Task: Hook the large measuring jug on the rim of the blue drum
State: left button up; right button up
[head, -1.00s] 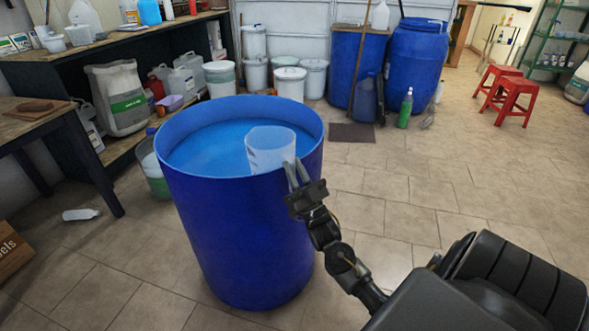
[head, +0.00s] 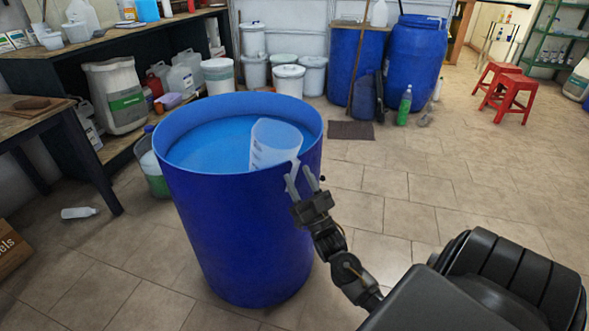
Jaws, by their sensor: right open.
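The translucent white measuring jug (head: 272,144) is inside the blue drum (head: 235,225), against the inner side of its right rim. It leans a little, and its lower part is hidden by the liquid or the drum wall. Its side near my gripper reaches the rim; I cannot tell whether its handle is over the rim. My right gripper (head: 302,176) is open just outside the drum's right rim, its two fingers spread and pointing up by the jug's handle side. I cannot tell whether a finger touches the jug. My left gripper is out of view.
The open drum holds pale blue liquid (head: 205,148). A dark bench (head: 60,70) with containers stands at the back left, and a small table (head: 30,115) at the left. More blue drums (head: 416,60) stand behind.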

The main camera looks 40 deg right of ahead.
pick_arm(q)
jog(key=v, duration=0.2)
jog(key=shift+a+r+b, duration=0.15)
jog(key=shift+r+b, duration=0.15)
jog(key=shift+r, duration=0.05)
pick_arm(e)
jog(key=v, duration=0.6)
jog(key=shift+s+f, duration=0.25)
jog(key=shift+f, duration=0.05)
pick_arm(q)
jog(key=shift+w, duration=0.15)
